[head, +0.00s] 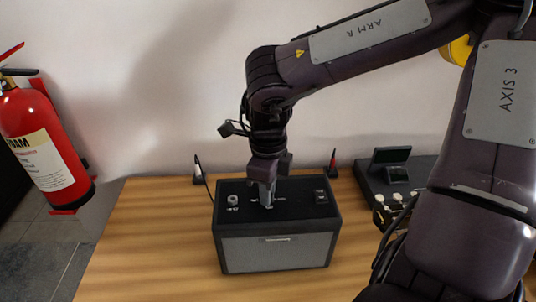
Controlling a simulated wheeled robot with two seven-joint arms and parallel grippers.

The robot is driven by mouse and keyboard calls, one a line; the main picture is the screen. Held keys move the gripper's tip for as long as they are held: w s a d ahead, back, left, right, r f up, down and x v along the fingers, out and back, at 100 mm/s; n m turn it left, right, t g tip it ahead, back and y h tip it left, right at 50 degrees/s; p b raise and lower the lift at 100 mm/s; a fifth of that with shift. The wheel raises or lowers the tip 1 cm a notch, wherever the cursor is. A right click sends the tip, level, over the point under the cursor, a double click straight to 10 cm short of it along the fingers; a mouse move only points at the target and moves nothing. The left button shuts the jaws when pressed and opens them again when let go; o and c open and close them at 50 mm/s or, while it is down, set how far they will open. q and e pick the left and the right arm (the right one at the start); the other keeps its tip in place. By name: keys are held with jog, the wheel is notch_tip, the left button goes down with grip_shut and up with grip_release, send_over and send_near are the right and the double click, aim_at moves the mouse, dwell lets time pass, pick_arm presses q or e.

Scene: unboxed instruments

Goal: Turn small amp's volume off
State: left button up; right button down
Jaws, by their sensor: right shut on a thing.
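The small amp (276,252) is a black box with a grey front. It stands upright on the wooden table in the middle of the head view. Its top panel has a silver knob (232,199) at the left and a small switch (321,196) at the right. My right gripper (267,205) points straight down onto the middle of the top panel. It is shut on a small control there, most of which its fingers hide. I cannot read the panel's labels. My left gripper is not in view.
A black device with a small raised screen (390,156) stands at the back right of the wooden table (140,240). A red fire extinguisher (40,145) hangs at the left. The table left of the amp is clear.

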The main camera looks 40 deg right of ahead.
dwell(0.4)
jog(key=c, duration=1.2)
grip_release()
jog(key=shift+c, duration=0.2)
jog(key=shift+r, duration=0.1)
notch_tip(320, 180, up, 8)
jog(key=shift+f, duration=0.15)
